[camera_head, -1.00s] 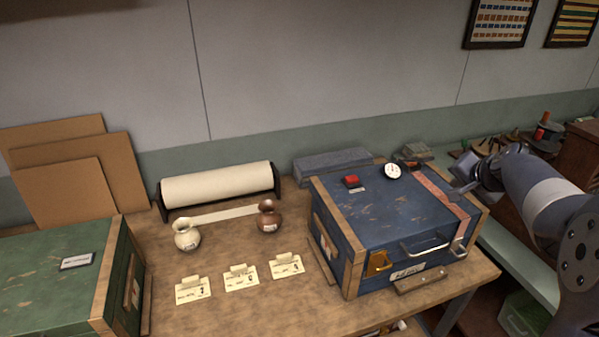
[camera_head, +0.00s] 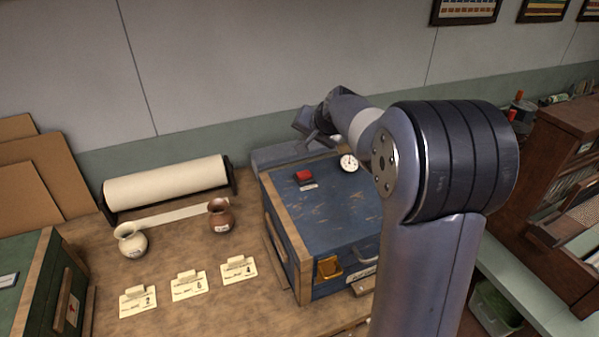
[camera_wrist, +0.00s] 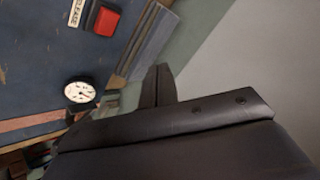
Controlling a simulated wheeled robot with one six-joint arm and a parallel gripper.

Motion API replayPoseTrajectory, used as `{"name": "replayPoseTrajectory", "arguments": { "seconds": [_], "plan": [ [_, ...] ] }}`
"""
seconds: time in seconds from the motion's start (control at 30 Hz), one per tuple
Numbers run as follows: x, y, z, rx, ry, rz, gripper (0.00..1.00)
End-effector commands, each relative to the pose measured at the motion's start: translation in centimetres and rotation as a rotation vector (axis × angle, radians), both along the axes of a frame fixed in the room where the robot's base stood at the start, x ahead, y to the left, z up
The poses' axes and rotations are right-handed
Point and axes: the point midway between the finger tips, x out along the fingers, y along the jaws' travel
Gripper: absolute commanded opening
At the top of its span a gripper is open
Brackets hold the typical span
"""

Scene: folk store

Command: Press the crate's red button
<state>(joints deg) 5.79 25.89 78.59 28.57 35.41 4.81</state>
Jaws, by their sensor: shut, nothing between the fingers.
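The blue crate (camera_head: 330,215) stands on the workbench with wooden edge strips. Its red button (camera_head: 304,176) is on the lid near the back left, and it also shows in the wrist view (camera_wrist: 106,21) at the top, beside a small label. A white round dial (camera_head: 348,163) sits right of the button; the wrist view shows it too (camera_wrist: 81,91). My gripper (camera_head: 318,138) is above the back of the crate, behind the button and apart from it. In the wrist view its fingers (camera_wrist: 158,82) are together and empty.
A green crate (camera_head: 40,285) is at far left. A grey block (camera_head: 275,156) lies behind the blue crate, near the wall.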

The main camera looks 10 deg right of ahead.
Motion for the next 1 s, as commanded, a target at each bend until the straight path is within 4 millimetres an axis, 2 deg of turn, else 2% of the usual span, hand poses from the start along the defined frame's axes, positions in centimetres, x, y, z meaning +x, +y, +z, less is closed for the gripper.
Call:
{"name": "replayPoseTrajectory", "arguments": {
  "seconds": [0.37,0.57,0.8,1.0],
  "plan": [
    [0.0,0.0,-1.0,0.0,0.001,0.001,0.0],
    [0.0,0.0,-3.3,0.002,0.001,-0.001,0.0],
    [0.0,0.0,-7.0,0.0,0.003,-0.001,0.0],
    [0.0,0.0,-8.7,0.0,0.0,0.0,0.0]
  ]
}}
